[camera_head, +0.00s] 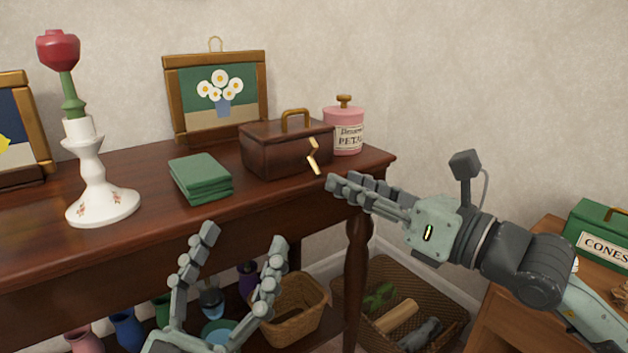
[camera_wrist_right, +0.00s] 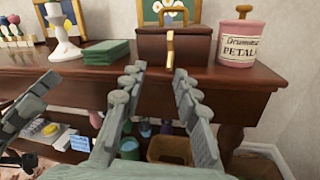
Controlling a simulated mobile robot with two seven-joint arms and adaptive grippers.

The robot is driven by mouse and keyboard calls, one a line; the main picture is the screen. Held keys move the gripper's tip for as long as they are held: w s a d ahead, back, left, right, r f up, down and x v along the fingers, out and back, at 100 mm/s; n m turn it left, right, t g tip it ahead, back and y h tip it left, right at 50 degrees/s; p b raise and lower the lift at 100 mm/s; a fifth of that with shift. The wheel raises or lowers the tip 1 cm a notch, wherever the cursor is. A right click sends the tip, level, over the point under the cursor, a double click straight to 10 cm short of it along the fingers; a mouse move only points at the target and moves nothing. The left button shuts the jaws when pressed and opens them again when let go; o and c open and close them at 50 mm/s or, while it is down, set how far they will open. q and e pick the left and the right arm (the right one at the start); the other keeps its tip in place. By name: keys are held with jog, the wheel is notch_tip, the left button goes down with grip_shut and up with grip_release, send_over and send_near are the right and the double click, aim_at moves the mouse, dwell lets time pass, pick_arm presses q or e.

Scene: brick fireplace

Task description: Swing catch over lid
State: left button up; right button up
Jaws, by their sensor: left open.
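A brown box (camera_head: 270,152) with a closed-looking lid and a brass handle (camera_head: 295,113) stands on the dark wooden table. A brass catch (camera_head: 313,156) is at its front, angled and standing out from the face. In the right wrist view the catch (camera_wrist_right: 170,48) shows upright against the box (camera_wrist_right: 150,45). My right gripper (camera_head: 338,184) is just in front of the box, a little below and right of the catch. In its wrist view its fingers (camera_wrist_right: 160,72) are apart and empty, with the catch beyond them. My left gripper (camera_head: 244,240) is open and empty in front of the table.
Green folded cloth (camera_head: 202,178) and a white candlestick (camera_head: 97,180) are left of the box. A pink jar (camera_head: 344,128) stands close behind its right end. A flower picture (camera_head: 218,95) is behind. Baskets (camera_head: 296,308) are below the table.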

aim_at(318, 169)
jog(key=shift+h, duration=0.5)
jog(key=x, duration=0.8)
jog(key=shift+w+d+f+p, duration=0.15)
jog(key=shift+w+d+p, duration=0.15)
jog(key=shift+w+d, duration=0.1)
grip_shut()
